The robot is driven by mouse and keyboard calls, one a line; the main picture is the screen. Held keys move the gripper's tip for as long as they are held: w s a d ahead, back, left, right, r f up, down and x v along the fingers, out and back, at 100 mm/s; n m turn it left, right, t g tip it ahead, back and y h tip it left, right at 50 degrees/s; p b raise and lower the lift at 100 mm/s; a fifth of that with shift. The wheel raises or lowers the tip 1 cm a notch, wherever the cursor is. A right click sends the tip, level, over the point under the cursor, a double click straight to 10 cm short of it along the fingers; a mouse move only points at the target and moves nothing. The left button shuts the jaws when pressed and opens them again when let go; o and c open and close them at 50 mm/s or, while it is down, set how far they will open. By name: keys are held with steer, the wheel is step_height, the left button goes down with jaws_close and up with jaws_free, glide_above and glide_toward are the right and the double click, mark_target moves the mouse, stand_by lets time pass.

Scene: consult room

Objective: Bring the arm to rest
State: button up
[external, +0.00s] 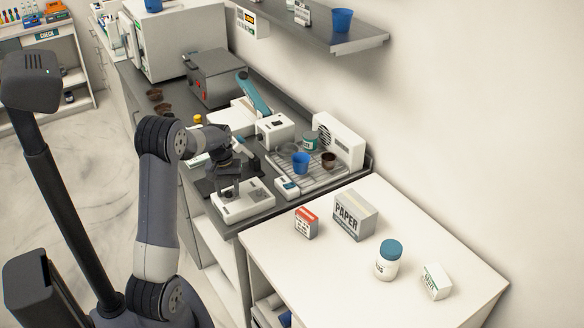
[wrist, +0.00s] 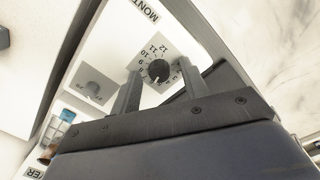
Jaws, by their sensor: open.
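My gripper (external: 229,190) is over a low white device (external: 258,199) at the near end of the grey counter. In the wrist view my gripper (wrist: 161,80) is open, with its two fingers apart. A dark round knob (wrist: 158,70) with a numbered scale shows between and just beyond the fingertips. Whether the fingers touch the knob I cannot tell. The lettering "MONT" is partly cut off at the top. My arm reaches over the counter from the left, bent at the elbow.
A blue cup (external: 301,163) and a brown cup stand on a ribbed tray (external: 318,180) to the right. A white table (external: 330,265) in front holds a paper box (external: 354,216), a small red-and-white box (external: 306,222) and a jar (external: 387,262). A shelf (external: 330,38) hangs above.

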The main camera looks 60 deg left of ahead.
steer(key=n, duration=0.6)
steer(key=shift+n, duration=0.4)
steer(key=n, duration=0.6)
steer(key=shift+d+n, duration=0.1)
steer(key=shift+n, duration=0.3)
steer(key=shift+o, duration=0.5)
